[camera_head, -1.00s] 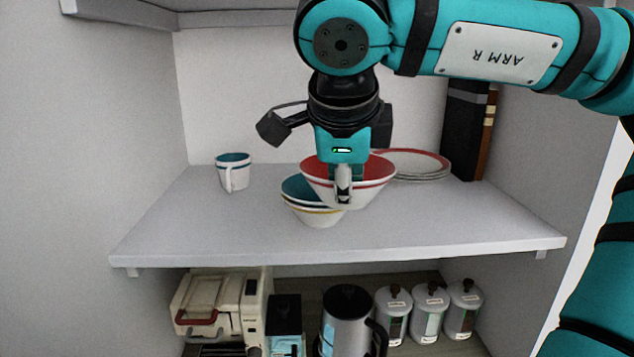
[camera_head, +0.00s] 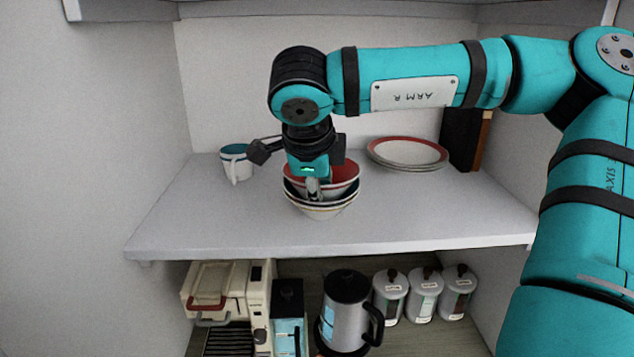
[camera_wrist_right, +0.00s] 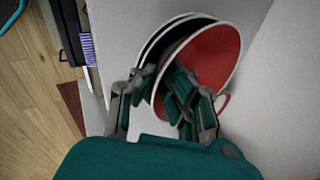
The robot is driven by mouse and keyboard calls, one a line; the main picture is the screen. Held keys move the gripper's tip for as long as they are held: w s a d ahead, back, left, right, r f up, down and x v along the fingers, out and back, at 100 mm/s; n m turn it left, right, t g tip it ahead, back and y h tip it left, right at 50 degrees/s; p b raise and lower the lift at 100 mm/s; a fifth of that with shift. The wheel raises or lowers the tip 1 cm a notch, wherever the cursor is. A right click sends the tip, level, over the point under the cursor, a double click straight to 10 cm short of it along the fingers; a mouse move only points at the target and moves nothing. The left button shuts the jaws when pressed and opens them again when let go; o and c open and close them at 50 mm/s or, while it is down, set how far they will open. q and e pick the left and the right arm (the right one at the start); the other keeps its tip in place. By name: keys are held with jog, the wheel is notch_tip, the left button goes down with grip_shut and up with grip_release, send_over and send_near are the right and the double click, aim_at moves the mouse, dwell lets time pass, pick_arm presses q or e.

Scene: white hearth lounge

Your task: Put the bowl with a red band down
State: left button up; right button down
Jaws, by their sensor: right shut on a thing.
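The bowl with a red band (camera_head: 341,175) has a red inside and a white outside; it also shows in the right wrist view (camera_wrist_right: 215,58). It sits in or just above a stack of bowls (camera_head: 322,208) on the white shelf; I cannot tell whether it rests on them. My right gripper (camera_head: 313,190) is shut on its near rim, and in the right wrist view its fingers (camera_wrist_right: 178,95) straddle the rim. The lower bowls are mostly hidden by it. My left gripper is not in view.
A white mug with a teal inside (camera_head: 236,163) stands left of the bowls. Red-rimmed plates (camera_head: 407,153) are stacked to the right, with dark books (camera_head: 462,140) beyond. The shelf (camera_head: 430,215) is bare at front right. A kettle (camera_head: 346,310) and canisters (camera_head: 424,295) stand below.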

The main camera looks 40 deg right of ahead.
jog(key=shift+f, duration=0.3)
jog(key=c, duration=1.6)
grip_release()
jog(key=shift+s, duration=0.1)
jog(key=shift+o, duration=0.7)
jog(key=shift+w+d+f, duration=0.1)
jog(key=shift+w+d, duration=0.1)
jog(key=shift+w, duration=0.05)
jog(key=shift+r, duration=0.35)
jog(key=shift+s+a+r, duration=0.15)
jog(key=shift+a+r, duration=0.05)
jog(key=shift+r, duration=0.15)
jog(key=b+v, duration=0.2)
jog(key=v, duration=0.9)
jog(key=shift+a, duration=0.1)
